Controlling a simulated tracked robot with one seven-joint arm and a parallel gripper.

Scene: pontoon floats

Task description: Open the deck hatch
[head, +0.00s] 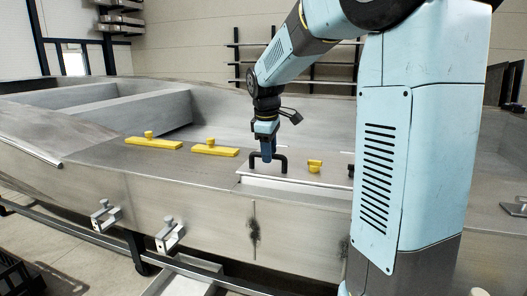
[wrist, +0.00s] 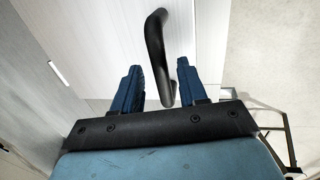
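The deck hatch (head: 335,182) looks like a pale panel in the boat's deck, partly hidden at its right by my arm. I cannot tell whether it is raised at all. Its black bar handle (head: 284,163) stands up near the panel's left end. My gripper (head: 267,151) points down at the handle from above. In the wrist view, my gripper (wrist: 158,66) is open, with one blue finger on each side of the handle (wrist: 154,36). Gaps show between the fingers and the handle, so it is not clamped. The hatch surface (wrist: 110,35) lies beneath.
A small yellow knob (head: 314,166) stands right of the handle. Two yellow bars with knobs, one (head: 153,143) farther left and one (head: 215,150) nearer, lie on the deck. Metal clamps (head: 170,236) sit along the hull side. A shelf rack (head: 300,70) stands behind.

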